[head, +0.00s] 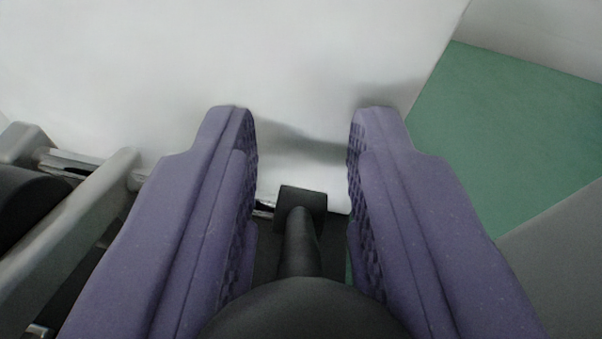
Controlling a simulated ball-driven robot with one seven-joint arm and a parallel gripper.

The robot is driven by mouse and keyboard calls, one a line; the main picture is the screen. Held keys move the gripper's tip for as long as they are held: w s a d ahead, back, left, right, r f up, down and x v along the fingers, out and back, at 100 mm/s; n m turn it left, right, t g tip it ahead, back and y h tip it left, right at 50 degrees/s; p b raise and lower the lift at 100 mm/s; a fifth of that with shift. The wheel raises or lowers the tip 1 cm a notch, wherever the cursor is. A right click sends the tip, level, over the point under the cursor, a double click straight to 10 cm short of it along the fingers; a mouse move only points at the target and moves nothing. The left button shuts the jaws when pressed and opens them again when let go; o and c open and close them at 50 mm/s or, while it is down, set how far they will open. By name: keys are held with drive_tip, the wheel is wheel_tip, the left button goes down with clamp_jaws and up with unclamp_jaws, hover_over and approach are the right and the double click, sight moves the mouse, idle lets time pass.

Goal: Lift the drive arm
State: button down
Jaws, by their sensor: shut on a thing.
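My gripper (302,140) shows as two purple fingers with ridged inner pads, pointing up the picture. Their tips stand apart with empty space between them. Lower down, the fingers are shut on the drive arm, which appears as a dark rounded piece (302,312) at the bottom middle. A dark stem (299,245) runs up from it to a small square black block (302,207). The lower part of the dark piece is cut off by the picture's edge, and the finger contact is partly hidden.
A white panel (200,60) fills the view beyond the fingertips. A grey frame (65,225) with metal rods and a black roller (25,205) stands close on the left. A green floor (510,150) shows on the right, with a grey surface (565,255) at lower right.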

drive_tip(key=shift+w+r, duration=0.1)
drive_tip(key=shift+r, duration=0.05)
drive_tip(key=c, duration=0.9)
unclamp_jaws()
drive_tip(key=shift+c, duration=0.2)
